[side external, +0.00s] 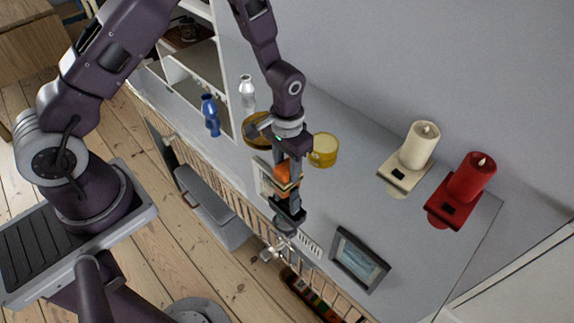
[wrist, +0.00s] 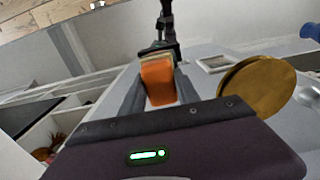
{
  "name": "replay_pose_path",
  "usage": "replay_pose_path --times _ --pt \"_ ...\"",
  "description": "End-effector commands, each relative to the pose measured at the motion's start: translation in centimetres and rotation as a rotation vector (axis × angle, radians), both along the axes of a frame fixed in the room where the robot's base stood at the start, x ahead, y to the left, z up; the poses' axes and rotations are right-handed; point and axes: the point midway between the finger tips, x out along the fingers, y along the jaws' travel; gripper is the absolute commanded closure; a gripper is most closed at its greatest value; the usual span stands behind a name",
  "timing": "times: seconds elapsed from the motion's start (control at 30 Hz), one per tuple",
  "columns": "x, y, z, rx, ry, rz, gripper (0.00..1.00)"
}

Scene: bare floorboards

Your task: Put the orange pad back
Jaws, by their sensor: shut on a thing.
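The orange pad (side external: 284,184) is held in my gripper (side external: 285,182) above the grey top of a long cabinet. In the wrist view, the pad (wrist: 159,82) sits between the two dark fingers of my gripper (wrist: 160,88), which are shut on it. It has a pale layer along its far edge. A dark upright object (wrist: 165,30) shows just beyond the pad in the wrist view. I cannot tell whether the pad touches it. The pad's underside is hidden.
A yellow cup (side external: 324,150) and a golden round dish (side external: 257,131) are close to my gripper. Blue (side external: 210,115) and white (side external: 247,92) bottles stand at left. A dark picture frame (side external: 359,260), cream candle (side external: 419,145) and red candle (side external: 471,177) are at right.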

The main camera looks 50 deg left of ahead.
Motion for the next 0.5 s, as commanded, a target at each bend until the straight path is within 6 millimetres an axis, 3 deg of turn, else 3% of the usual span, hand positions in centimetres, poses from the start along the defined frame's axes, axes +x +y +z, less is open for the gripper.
replay_pose_path --times 0.13,0.17,0.27,0.5 --pt "-0.01 0.01 -0.23 0.0 0.001 0.0 1.0" --pt "-0.01 0.02 -0.28 0.0 0.001 0.0 0.6" --pt "0.0 0.02 -0.24 0.0 0.001 0.0 0.41" --pt "0.01 0.02 -0.22 0.0 0.001 0.0 0.4"
